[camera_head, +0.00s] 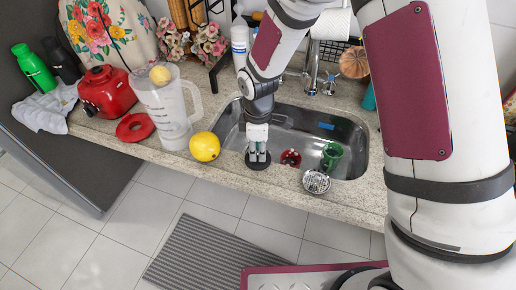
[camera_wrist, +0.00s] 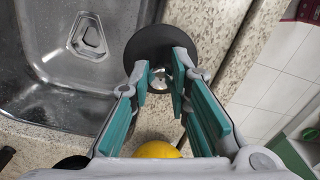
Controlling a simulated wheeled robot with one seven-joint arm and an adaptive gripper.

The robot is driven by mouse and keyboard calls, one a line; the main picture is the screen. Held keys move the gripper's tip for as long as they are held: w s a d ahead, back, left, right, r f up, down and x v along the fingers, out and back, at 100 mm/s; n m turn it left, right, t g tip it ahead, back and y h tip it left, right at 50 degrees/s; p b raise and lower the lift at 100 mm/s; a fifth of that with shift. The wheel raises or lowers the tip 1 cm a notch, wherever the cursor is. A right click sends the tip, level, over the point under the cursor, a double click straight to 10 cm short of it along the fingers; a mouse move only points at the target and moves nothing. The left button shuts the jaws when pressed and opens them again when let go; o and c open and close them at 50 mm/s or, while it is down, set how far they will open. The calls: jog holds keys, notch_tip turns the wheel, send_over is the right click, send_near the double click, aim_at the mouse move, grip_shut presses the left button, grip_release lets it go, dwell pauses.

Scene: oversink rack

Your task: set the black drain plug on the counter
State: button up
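The black drain plug (camera_head: 257,165) is a dark round disc at the counter strip (camera_head: 225,172) in front of the sink, close to the sink rim. In the wrist view the plug (camera_wrist: 150,42) shows a small metal knob, and its disc overlaps the rim's edge in the picture. My gripper (camera_head: 257,157) is directly over the plug, pointing down. In the wrist view the teal fingertips of my gripper (camera_wrist: 160,76) are apart, one on each side of the knob, with gaps visible. Whether the disc lies fully flat is hard to tell.
The steel sink (camera_head: 231,124) holds a green cup (camera_head: 331,155) and a red item (camera_head: 291,158). A metal strainer (camera_head: 316,182) sits right of the plug. The counter's front edge is close.

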aim_at(258, 151)
jog(key=shift+o, duration=1.3)
jog(key=s+d+r+m+t+b, duration=0.1)
jog(key=d+r+m, duration=0.15)
jog(key=r, duration=0.75)
jog(key=s+d+r+m, duration=0.1)
jog(key=d+r, duration=0.2)
jog(key=r, duration=0.6)
jog(key=s+d+r+m+t, duration=0.2)
jog(key=s+d+r+m, duration=0.4)
jog(key=s, duration=0.2)
jog(key=s+d+r+m+t, duration=0.2)
jog(key=s+d+r+m, duration=0.4)
jog(key=s+m, duration=0.1)
jog(key=shift+s+d, duration=0.3)
jog(key=shift+s, duration=0.55)
